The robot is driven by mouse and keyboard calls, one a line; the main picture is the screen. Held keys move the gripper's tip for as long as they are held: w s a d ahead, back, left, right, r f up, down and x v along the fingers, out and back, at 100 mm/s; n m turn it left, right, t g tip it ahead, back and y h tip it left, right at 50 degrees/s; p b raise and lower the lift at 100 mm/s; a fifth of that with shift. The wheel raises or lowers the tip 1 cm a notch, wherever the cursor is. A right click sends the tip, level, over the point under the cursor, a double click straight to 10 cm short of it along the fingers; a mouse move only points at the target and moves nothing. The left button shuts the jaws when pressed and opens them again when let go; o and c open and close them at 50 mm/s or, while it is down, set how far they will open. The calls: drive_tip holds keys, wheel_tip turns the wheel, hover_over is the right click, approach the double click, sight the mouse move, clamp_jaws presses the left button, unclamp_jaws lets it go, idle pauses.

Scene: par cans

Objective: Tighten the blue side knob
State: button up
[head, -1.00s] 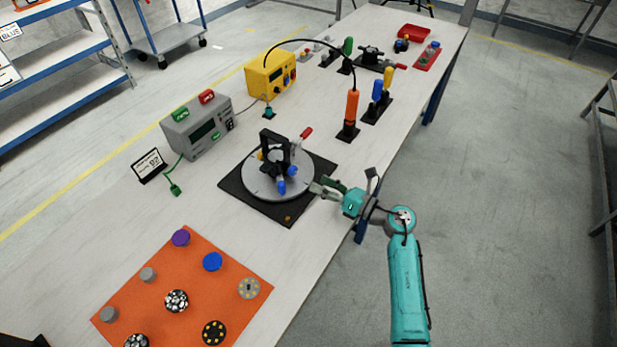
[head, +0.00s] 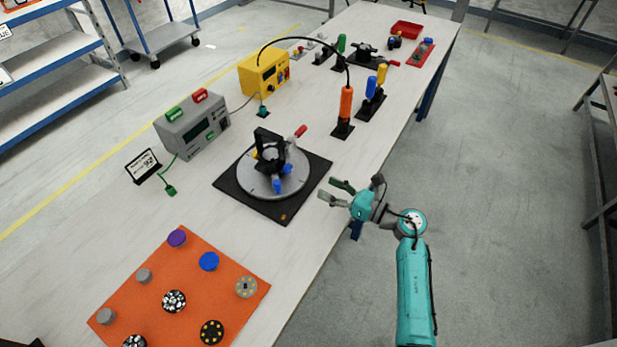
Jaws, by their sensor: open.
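A black fixture (head: 268,146) with a red-tipped handle (head: 300,131) stands on a round grey turntable (head: 252,182). The turntable sits on a black square base (head: 285,216). Two blue knobs show low on the fixture's near side: one in front (head: 277,186) and one just behind it to the right (head: 288,169). I cannot tell for sure which is the side knob, nor how tight either is. My gripper (head: 326,188) is open and empty, to the right of the base near the table's edge. Its fingers point left toward the fixture and are apart from both knobs.
A grey meter box (head: 193,128) and a yellow box (head: 263,73) stand behind the turntable. An orange upright handle (head: 345,104) with a black cable stands at the back right. An orange mat (head: 195,280) with several knobs and discs lies in front.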

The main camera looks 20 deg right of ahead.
sight(290, 170)
drive_tip(key=shift+w+a+n, duration=0.15)
drive_tip(key=shift+w+n, duration=0.05)
drive_tip(key=shift+n, duration=0.4)
drive_tip(key=shift+w+a+n, duration=0.15)
drive_tip(key=shift+n, duration=0.45)
drive_tip(key=x, duration=1)
drive_tip(key=shift+w+a, duration=0.15)
drive_tip(key=shift+w, duration=0.05)
clamp_jaws()
